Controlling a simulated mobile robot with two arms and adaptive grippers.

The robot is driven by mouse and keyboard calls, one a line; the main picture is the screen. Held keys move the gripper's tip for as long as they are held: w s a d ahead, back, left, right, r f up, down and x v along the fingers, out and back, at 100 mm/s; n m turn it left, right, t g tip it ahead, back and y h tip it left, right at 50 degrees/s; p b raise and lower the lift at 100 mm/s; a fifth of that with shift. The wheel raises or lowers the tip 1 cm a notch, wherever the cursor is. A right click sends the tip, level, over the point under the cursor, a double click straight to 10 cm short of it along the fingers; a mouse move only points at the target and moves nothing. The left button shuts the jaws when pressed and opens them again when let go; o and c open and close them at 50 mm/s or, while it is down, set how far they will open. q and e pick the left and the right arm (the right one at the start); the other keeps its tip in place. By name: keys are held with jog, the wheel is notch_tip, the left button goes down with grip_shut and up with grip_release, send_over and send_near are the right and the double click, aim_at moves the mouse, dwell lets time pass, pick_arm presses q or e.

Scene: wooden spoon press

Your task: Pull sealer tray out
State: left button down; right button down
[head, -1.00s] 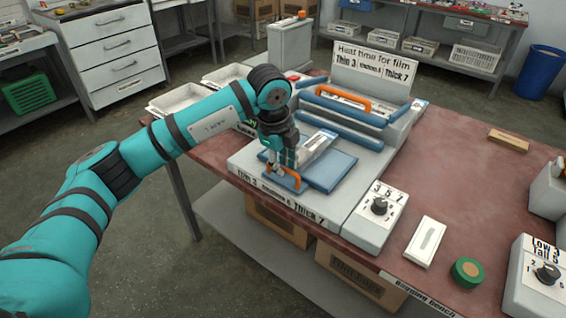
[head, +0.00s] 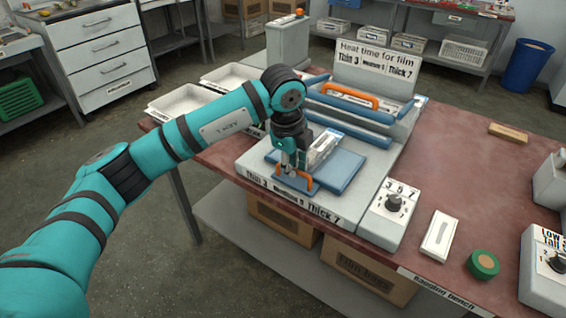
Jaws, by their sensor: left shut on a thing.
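The sealer (head: 254,168) is a pale grey machine on the red-brown bench, with a sign on heat time for film behind it. Its blue tray (head: 339,172) lies at the front of the sealer, with a clear and white film packet (head: 322,147) on it. An orange handle (head: 308,182) stands at the tray's front edge. My left gripper (head: 293,172) points down and is shut on the orange handle; its fingertips are partly hidden. A blue bar with a second orange handle (head: 350,94) lies further back. My right gripper is not in view.
A dial box (head: 393,207) stands right of the tray. A white block (head: 438,235) and a green roll (head: 483,264) lie further right. White trays (head: 180,102) are at the left back.

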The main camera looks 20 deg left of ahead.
pick_arm(q)
jog(key=shift+s+a+f, duration=0.1)
jog(key=shift+f, duration=0.05)
jog(key=c, duration=1.4)
grip_release()
jog(key=shift+s, duration=0.15)
jog(key=shift+r, duration=0.2)
jog(key=v, duration=1.1)
jog(key=shift+r, duration=0.4)
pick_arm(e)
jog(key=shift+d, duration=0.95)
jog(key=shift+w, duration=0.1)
